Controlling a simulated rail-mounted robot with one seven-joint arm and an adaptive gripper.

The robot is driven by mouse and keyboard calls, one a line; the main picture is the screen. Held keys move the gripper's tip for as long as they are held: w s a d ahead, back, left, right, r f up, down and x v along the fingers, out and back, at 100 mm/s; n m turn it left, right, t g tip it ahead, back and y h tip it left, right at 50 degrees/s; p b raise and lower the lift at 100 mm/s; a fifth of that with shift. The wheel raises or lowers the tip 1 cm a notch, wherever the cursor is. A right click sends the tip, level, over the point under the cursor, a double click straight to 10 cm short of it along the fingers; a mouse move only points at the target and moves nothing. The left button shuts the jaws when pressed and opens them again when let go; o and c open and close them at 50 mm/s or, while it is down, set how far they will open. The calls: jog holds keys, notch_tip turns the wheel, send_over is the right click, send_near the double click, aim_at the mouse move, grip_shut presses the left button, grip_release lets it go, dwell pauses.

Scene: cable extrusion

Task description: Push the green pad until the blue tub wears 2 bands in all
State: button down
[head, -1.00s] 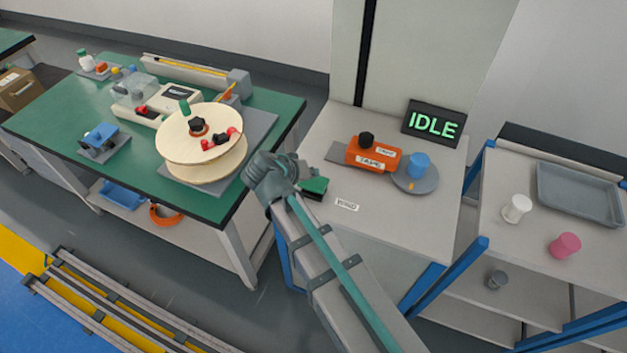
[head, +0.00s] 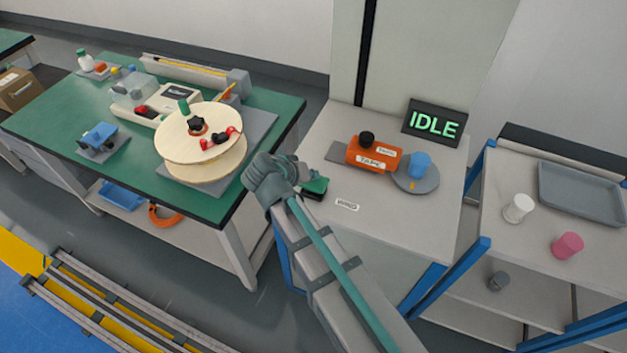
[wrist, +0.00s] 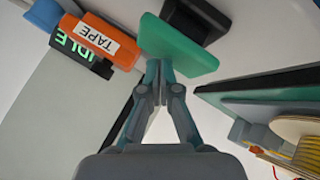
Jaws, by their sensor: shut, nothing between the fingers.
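The green pad (wrist: 180,48) on its black base (wrist: 197,18) fills the upper middle of the wrist view. It also shows in the head view (head: 316,187), at the table's left edge, partly hidden by my arm. My gripper (wrist: 158,66) is shut and empty, its fingertips at the pad's lower edge in the wrist view; I cannot tell whether they touch. The blue tub (head: 420,165) stands upright on a grey disc (head: 424,184), beside the orange tape unit (head: 371,154). I see no band on the tub at this size. The display (head: 434,123) reads IDLE.
A green-topped bench (head: 60,118) with a large cable spool (head: 185,130) stands left of the arm. A shelf cart at right holds a white tub (head: 518,208), a pink tub (head: 567,245) and a grey tray (head: 582,192). The table's front is clear around a small label (head: 347,205).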

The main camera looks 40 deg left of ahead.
jog(key=shift+f+b, duration=0.9)
jog(key=shift+f, duration=0.35)
dwell(1.0)
jog(key=shift+r, duration=0.1)
jog(key=shift+r+p, duration=0.8)
jog(key=shift+r, duration=0.9)
jog(key=shift+r+p, duration=1.25)
jog(key=shift+r, duration=1.25)
